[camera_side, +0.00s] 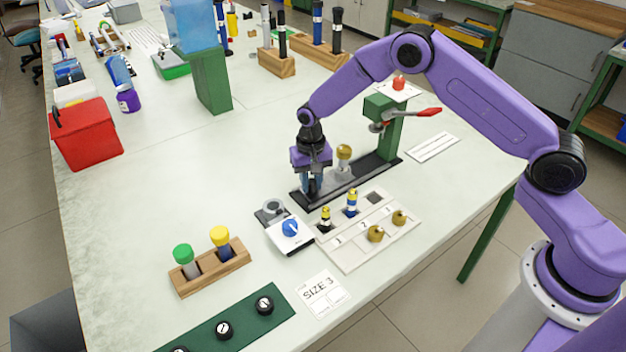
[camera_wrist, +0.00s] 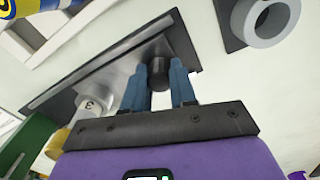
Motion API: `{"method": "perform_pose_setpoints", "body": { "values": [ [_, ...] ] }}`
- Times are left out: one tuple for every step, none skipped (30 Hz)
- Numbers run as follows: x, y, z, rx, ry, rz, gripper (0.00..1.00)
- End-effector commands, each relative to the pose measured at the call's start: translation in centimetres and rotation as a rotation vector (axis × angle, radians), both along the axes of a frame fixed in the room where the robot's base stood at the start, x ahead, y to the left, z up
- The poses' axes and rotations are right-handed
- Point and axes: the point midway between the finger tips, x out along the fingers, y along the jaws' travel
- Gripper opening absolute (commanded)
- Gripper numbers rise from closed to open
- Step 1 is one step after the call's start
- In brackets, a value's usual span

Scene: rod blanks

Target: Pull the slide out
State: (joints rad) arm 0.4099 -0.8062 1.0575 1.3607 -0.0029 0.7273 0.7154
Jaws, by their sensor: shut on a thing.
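The slide is a grey metal plate (camera_wrist: 110,85) lying in a long black base (camera_side: 365,177) on the table. A black knob (camera_wrist: 158,74) stands at its end. My gripper (camera_side: 311,190) points down at the left end of the base. In the wrist view its blue fingers (camera_wrist: 160,88) are shut on the black knob, one on each side. A grey holder marked 3 (camera_wrist: 92,107) with a brass-coloured part stands on the slide; its brass top (camera_side: 344,152) shows right of my gripper in the side view. The fingers hide most of the knob in the side view.
A green press (camera_side: 393,130) with a red lever (camera_side: 425,113) stands at the base's right end. In front are a white numbered plate (camera_side: 358,249) with plugs, a blue-dial box (camera_side: 290,235) and a grey ring (camera_side: 272,206). A "SIZE 3" card (camera_side: 323,292) lies nearer.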

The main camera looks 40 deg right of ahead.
Motion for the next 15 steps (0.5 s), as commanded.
{"method": "perform_pose_setpoints", "body": {
  "values": [
    [0.04,0.72,0.09,0.007,-0.008,0.006,0.00],
    [0.04,0.76,0.10,0.007,-0.008,0.006,0.00],
    [0.03,0.80,0.10,0.007,-0.008,0.007,0.29],
    [0.04,0.82,0.10,0.008,-0.009,0.007,0.39],
    [0.04,0.83,0.10,0.008,-0.009,0.007,0.49],
    [0.04,0.79,0.10,0.007,-0.008,0.007,0.52],
    [0.03,0.74,0.09,0.007,-0.008,0.006,0.52],
    [0.03,0.69,0.08,0.006,-0.006,0.006,0.52],
    [0.03,0.63,0.08,0.006,-0.006,0.005,0.52],
    [0.02,0.59,0.07,0.005,-0.006,0.005,0.52],
    [0.02,0.56,0.07,0.005,-0.006,0.005,0.52],
    [0.02,0.53,0.06,0.005,-0.005,0.005,0.52],
    [0.01,0.51,0.07,0.005,-0.005,0.004,0.52],
    [0.01,0.49,0.10,0.005,-0.005,0.004,0.52],
    [0.02,0.48,0.20,0.005,-0.005,0.004,0.52]
  ]
}}
